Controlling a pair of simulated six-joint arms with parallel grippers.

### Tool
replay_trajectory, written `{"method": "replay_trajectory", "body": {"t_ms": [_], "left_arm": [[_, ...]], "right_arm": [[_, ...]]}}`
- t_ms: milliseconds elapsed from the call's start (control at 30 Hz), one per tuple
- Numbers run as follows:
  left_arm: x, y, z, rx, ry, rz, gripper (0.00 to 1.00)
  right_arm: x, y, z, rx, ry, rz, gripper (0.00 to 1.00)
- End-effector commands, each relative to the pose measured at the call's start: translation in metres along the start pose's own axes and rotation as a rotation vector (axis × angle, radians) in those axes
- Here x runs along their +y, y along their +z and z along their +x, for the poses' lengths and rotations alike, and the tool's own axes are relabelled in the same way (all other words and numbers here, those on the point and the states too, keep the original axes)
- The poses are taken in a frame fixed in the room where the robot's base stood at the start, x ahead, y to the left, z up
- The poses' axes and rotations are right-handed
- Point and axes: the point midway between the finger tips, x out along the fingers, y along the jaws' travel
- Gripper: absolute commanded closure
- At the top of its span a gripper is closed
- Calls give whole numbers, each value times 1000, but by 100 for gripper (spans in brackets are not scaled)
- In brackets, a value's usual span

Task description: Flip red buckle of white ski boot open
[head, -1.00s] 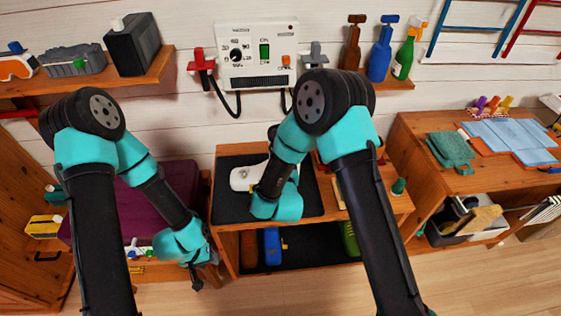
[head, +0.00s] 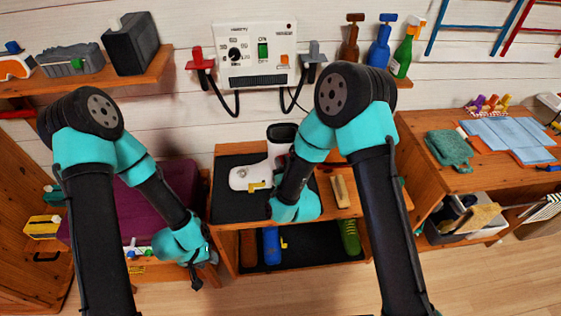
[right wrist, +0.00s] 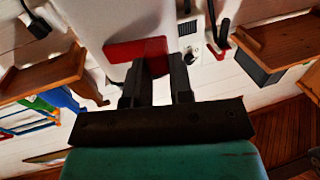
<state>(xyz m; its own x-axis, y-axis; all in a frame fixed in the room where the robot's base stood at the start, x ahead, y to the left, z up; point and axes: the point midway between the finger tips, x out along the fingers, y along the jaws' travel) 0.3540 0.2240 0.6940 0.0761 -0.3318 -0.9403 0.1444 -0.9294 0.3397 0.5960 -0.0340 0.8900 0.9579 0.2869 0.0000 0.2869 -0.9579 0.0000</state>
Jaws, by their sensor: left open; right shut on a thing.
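The white ski boot (head: 247,177) stands on a black mat, its toe to the left and its dark-topped shaft (head: 281,148) at the back. A yellow buckle (head: 257,187) shows low on it. In the right wrist view, the red buckle (right wrist: 124,50) lies against the white boot shaft (right wrist: 110,18). My right gripper (right wrist: 158,62) is shut on the red buckle. In the head view my right arm hides the red buckle and my right fingertips. My left gripper (head: 195,278) is open and empty, low and left of the boot's bench.
The wooden bench (head: 226,226) has a lower shelf with several coloured items. A tan block (head: 340,191) lies right of the mat. A white control box (head: 257,50) with cables hangs on the wall behind. A maroon-topped seat (head: 110,215) stands at left.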

Motion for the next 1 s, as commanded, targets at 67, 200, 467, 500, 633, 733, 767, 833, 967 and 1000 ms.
{"method": "replay_trajectory", "body": {"t_ms": [67,200,467,500,633,733,767,833,967,1000], "left_arm": [[0,0,0,0,0,0,57],[0,0,0,0,0,0,57],[0,0,0,0,0,0,57],[0,0,0,0,0,0,57],[0,0,0,0,0,0,57],[0,0,0,0,0,0,57],[0,0,0,0,0,0,57],[0,0,0,0,0,0,57],[0,0,0,0,0,0,57],[0,0,0,0,0,0,57]], "right_arm": [[4,0,-4,-2,-51,1,100],[8,0,-9,-2,-153,1,100],[18,0,-16,-1,-340,0,100],[19,0,-17,-1,-368,0,100],[24,0,-20,-1,-461,-1,100],[28,0,-22,-1,-530,-1,100],[29,0,-23,0,-550,-1,100],[32,0,-24,-1,-597,-2,100],[36,0,-26,0,-677,-2,100],[37,1,-26,-1,-699,-1,100]]}}
